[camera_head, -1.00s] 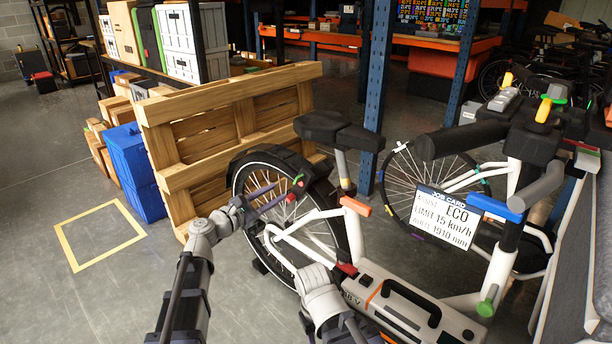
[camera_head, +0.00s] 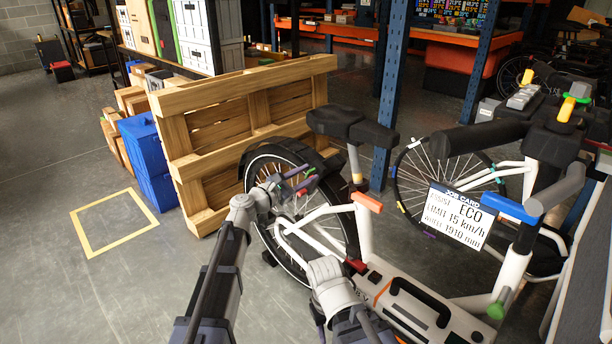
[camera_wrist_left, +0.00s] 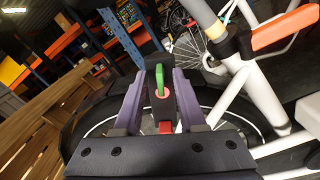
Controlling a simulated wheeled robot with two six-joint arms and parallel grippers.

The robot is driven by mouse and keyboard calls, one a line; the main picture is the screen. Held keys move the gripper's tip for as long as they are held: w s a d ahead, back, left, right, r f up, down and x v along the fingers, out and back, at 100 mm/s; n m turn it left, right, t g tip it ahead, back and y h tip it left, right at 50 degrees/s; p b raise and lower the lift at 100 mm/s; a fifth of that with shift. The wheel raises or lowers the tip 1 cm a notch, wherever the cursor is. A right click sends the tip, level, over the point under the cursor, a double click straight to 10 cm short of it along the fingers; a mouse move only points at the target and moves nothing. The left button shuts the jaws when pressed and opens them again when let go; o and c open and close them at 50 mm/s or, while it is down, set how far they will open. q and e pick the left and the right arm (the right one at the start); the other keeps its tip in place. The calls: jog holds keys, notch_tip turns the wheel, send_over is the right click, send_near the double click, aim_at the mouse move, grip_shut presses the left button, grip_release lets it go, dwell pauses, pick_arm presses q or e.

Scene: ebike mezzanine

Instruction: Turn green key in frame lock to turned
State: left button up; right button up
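The green key (camera_wrist_left: 159,80) stands up near the middle of the left wrist view, on the dark frame lock (camera_wrist_left: 149,78) over the rear wheel. A small red part (camera_wrist_left: 165,127) sits nearer the camera, below the key. My left gripper (camera_wrist_left: 165,78) is open, its two purple fingers on either side of the key with a visible gap. In the head view my left gripper (camera_head: 301,178) is at the rear wheel, beside small green and red parts. My right arm's pale joint is at the bottom centre; its fingers cannot be made out.
The white e-bike has a black saddle (camera_head: 352,127) just above and right of the left gripper, and a battery (camera_head: 408,305) at lower right. A wooden pallet (camera_head: 240,125) stands behind the wheel. A job card (camera_head: 460,213) hangs in front.

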pick_arm(q)
grip_shut()
dwell(0.3)
dwell(0.4)
